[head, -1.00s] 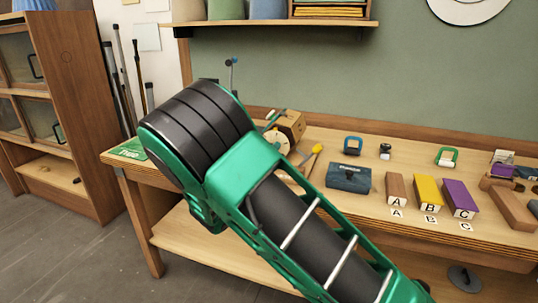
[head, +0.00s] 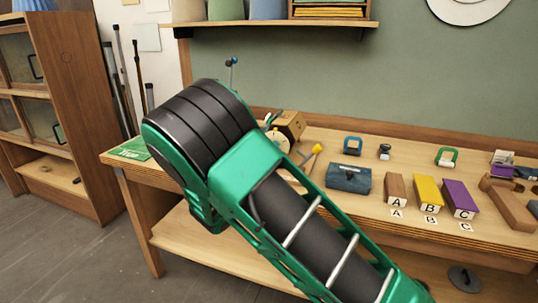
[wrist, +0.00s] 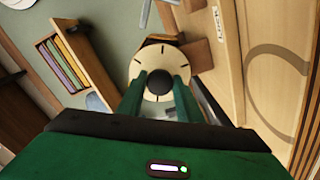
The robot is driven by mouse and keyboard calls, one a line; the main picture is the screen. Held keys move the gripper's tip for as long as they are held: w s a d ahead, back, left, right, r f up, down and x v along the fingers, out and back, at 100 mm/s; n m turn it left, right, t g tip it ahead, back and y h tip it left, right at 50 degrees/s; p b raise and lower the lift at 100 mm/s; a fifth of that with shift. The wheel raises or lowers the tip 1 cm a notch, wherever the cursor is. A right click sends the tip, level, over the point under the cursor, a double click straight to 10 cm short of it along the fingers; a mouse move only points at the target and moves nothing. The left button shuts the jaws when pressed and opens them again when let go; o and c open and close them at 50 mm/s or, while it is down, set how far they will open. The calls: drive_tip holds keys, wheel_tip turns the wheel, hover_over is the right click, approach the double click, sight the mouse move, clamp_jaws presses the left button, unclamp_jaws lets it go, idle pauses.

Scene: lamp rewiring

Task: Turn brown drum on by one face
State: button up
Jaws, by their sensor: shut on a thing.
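The brown drum (head: 291,122) is a small wooden body on the workbench, partly hidden behind my arm in the head view. A cream disc with dark tick marks (wrist: 151,62) faces the wrist camera, with a round black knob (wrist: 159,82) at its middle. A brown edge of the drum (wrist: 163,39) shows behind the disc. My gripper (wrist: 160,84) has its two green fingers on either side of the black knob and is shut on it. In the head view my arm hides the gripper's fingers.
A shelf (head: 280,24) hangs above. A cabinet (head: 75,120) stands left.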

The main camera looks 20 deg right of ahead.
drive_tip(key=shift+a+f, duration=0.15)
drive_tip(key=shift+a, duration=0.1)
drive_tip(key=o, duration=1)
drive_tip(key=shift+w, duration=0.1)
drive_tip(key=shift+d, duration=0.1)
drive_tip(key=v, duration=1)
drive_tip(key=shift+s+a, duration=0.2)
drive_tip(key=shift+s, duration=0.1)
